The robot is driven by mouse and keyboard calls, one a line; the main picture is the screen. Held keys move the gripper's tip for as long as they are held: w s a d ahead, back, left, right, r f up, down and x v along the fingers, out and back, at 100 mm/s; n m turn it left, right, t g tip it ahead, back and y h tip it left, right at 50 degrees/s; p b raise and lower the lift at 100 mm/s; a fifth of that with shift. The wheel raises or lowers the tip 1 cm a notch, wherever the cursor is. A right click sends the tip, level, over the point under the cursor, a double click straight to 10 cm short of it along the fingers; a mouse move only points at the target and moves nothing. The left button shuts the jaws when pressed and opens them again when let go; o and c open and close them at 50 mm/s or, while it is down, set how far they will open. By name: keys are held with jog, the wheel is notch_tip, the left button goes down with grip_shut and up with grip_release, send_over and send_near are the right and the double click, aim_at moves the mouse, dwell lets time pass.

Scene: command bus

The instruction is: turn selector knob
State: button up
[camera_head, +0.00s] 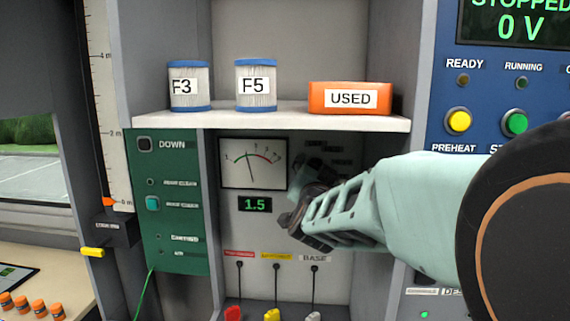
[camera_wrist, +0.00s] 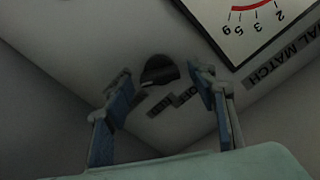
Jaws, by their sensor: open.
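The selector knob (camera_wrist: 160,69) is a dark round knob on the grey panel in the wrist view. Short black labels sit beside it, too blurred to read surely. My gripper (camera_wrist: 162,80) is open, with one blue-padded finger on each side of the knob in the picture. Nothing is held between the fingers. Whether the fingertips touch the knob or panel, I cannot tell. In the head view my gripper (camera_head: 298,203) is in front of the panel, right of the green 1.5 display (camera_head: 254,204), and the knob is not clearly seen.
A white dial meter (camera_head: 253,163) is on the panel at upper left. A shelf (camera_head: 290,119) above holds filters F3 (camera_head: 189,87) and F5 (camera_head: 256,86) and an orange USED box (camera_head: 350,99). Plug leads (camera_head: 277,290) hang below. Side walls enclose the recess.

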jog(key=shift+w, duration=0.3)
jog(key=shift+c, duration=0.6)
jog(key=c, duration=1)
jog(key=shift+c, duration=0.2)
jog(key=shift+n, duration=0.3)
jog(key=n+p, duration=0.1)
jog(key=n, duration=0.3)
jog(key=shift+r, duration=0.2)
jog(key=shift+a+n+p, duration=0.1)
jog(key=shift+n+p, duration=0.45)
jog(key=shift+n, duration=0.95)
